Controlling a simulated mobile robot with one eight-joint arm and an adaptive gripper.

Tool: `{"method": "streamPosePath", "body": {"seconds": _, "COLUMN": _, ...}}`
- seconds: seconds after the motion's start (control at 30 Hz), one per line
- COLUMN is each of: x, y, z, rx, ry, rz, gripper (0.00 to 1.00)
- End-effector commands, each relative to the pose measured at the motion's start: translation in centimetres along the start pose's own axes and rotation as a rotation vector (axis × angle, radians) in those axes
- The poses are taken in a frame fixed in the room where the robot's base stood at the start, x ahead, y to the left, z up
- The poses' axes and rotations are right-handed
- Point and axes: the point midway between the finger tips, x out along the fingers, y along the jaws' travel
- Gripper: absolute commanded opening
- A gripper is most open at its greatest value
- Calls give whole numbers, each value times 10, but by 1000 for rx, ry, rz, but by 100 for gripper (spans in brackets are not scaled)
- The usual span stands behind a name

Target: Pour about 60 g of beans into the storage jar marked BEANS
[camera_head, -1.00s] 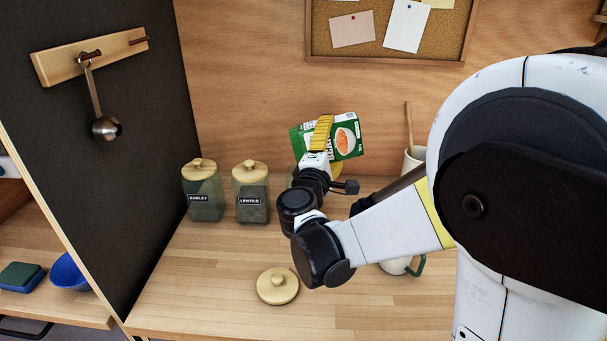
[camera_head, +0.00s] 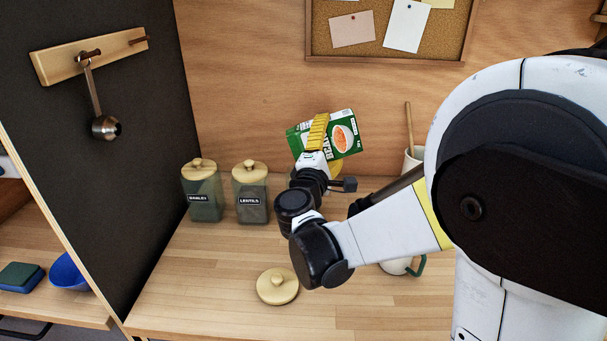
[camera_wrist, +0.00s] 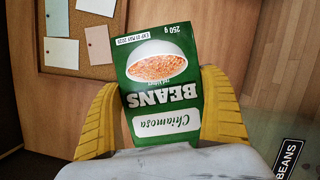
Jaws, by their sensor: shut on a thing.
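A green and white beans carton (camera_head: 344,139) is held tilted in the air above the worktop. My gripper (camera_head: 319,131) is shut on it, with a yellow finger across its face. In the wrist view the carton (camera_wrist: 165,80) sits between both yellow fingers of my gripper (camera_wrist: 158,110), its printed front showing upside down. A jar with a BEANS label (camera_wrist: 289,160) shows at the lower right of the wrist view, cut off by the edge. In the head view that jar is hidden behind my arm. Whether beans are leaving the carton cannot be seen.
Jars marked BARLEY (camera_head: 203,192) and LENTILS (camera_head: 250,193) stand lidded to the left. A loose wooden lid (camera_head: 277,287) lies on the worktop (camera_head: 210,290). A mug with a green handle (camera_head: 400,266) is partly behind my arm. A scoop (camera_head: 105,127) hangs on the dark panel.

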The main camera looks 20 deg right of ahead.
Motion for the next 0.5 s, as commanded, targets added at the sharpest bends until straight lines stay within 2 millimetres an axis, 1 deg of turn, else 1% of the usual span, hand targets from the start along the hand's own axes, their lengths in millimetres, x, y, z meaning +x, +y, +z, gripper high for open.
{"method": "streamPosePath", "body": {"seconds": 0.5, "x": -1, "y": 3, "z": -2, "rx": -34, "ry": 0, "rz": 14, "gripper": 54}}
